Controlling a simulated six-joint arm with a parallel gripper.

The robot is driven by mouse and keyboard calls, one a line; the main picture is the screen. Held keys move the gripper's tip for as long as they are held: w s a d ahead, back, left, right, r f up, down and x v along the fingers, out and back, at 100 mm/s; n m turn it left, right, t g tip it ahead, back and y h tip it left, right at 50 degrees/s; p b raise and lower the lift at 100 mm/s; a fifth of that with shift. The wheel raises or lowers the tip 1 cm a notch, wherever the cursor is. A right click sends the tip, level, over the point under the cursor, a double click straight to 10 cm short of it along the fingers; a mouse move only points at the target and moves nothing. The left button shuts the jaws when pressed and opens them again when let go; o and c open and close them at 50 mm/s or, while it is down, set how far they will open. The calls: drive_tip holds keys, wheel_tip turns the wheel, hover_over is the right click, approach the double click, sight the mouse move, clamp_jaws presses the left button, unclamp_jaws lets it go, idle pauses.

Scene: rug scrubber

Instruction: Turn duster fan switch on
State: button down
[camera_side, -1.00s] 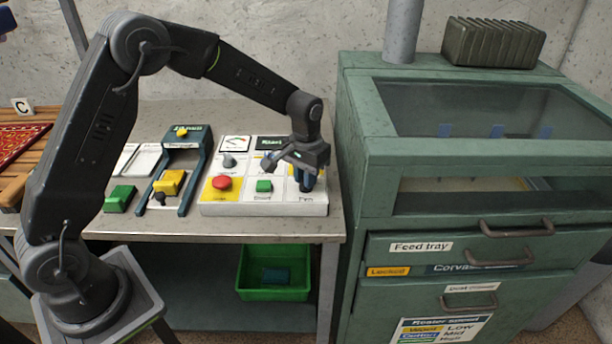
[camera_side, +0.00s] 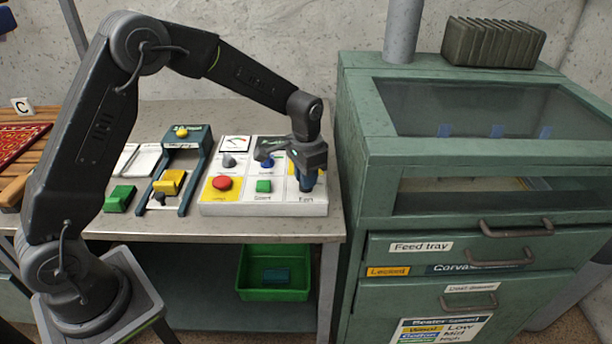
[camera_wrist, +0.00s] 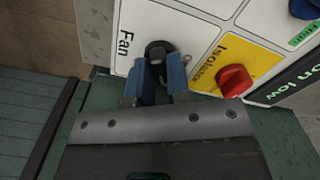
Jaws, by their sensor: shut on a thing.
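The fan switch is a small black knob (camera_wrist: 158,49) on a white panel square labelled "Fan" in the wrist view. The blue fingers of my gripper (camera_wrist: 162,76) stand on both sides of the knob and are shut on it. In the side view my gripper (camera_side: 305,184) points down at the right front corner of the control panel (camera_side: 220,209). It hides the knob there, above the "Fan" label. I cannot read the switch's on or off position.
Beside the fan switch is a red isolator knob (camera_wrist: 234,80) on yellow. The panel also holds a red button (camera_side: 222,183), a green button (camera_side: 264,186) and a blue knob (camera_side: 267,161). A green machine cabinet (camera_side: 355,170) stands close on the right.

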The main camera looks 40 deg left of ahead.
drive_tip(key=shift+r, duration=0.1)
drive_tip(key=c, duration=1.1)
unclamp_jaws()
wheel_tip(320, 180, up, 14)
drive_tip(key=shift+f, duration=0.1)
drive_tip(key=s+r+n+t, duration=0.1)
drive_tip(key=s+r+t, duration=0.1)
drive_tip(key=s+r, duration=0.35)
drive_tip(key=s+r+n+t, duration=0.1)
drive_tip(key=s+r, duration=0.1)
drive_tip(key=s, duration=0.7)
drive_tip(key=s+f+t, duration=0.1)
drive_tip(key=s, duration=0.3)
drive_tip(key=s+f, duration=0.1)
drive_tip(key=s, duration=0.3)
drive_tip(key=s+f+n+t, duration=0.1)
drive_tip(key=s, duration=0.4)
drive_tip(key=shift+d+f+t, duration=0.15)
drive_tip(key=shift+f+t, duration=0.15)
